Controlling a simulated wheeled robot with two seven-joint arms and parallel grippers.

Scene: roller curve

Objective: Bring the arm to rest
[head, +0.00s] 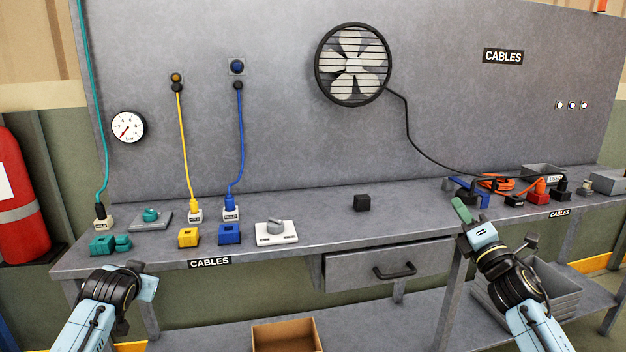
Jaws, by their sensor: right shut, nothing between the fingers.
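My right arm (515,290) comes in from the lower right, in front of the workbench (330,208). The gripper is shut and holds nothing. My left arm (105,295) comes in from the lower left and ends just in front of the bench's left part. Its fingers do not show clearly.
Orange cable (495,183) and trays lie at the right. A drawer (390,264) and a cardboard box (286,335) are below.

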